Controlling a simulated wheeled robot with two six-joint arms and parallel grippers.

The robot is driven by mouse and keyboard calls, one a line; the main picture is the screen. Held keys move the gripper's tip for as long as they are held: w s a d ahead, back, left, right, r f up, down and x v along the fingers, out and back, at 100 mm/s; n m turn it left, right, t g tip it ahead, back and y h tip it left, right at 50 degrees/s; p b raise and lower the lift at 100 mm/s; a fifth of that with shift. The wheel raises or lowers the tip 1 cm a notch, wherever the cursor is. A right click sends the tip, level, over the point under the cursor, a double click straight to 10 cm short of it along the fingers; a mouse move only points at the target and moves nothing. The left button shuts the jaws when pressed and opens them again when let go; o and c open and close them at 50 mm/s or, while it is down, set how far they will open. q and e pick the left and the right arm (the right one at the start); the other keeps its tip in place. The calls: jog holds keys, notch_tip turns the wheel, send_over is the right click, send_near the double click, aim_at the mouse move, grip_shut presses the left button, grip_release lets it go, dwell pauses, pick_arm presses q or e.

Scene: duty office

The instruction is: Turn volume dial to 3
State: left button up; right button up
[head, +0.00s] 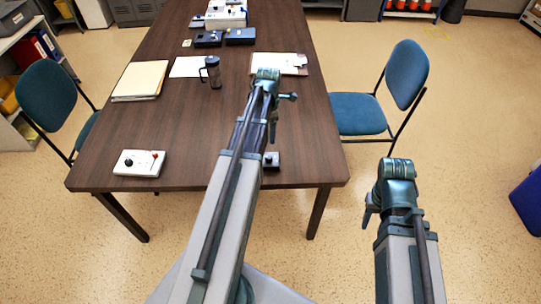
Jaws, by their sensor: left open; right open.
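A small dark box (272,161) with a knob-like top stands near the table's front edge. It is partly hidden by my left arm, and I cannot tell whether it bears the volume dial; no scale or number is readable. My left gripper (281,112) is open over the middle of the table, beyond the dark box in the picture, partly hidden by its own arm. My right gripper (369,210) is open and off the table's right side, over the floor, mostly hidden by its arm. I see nothing held in either gripper.
Folders (140,80), a dark mug (213,72), a clipboard (295,66) and blue-black boxes (240,36) stand further back. Blue chairs flank the table, the right one (358,114) near my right arm.

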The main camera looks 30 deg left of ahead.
aim_at(269, 157)
pick_arm(q)
notch_tip(269, 157, down, 13)
jog(key=b, duration=1.2)
grip_shut()
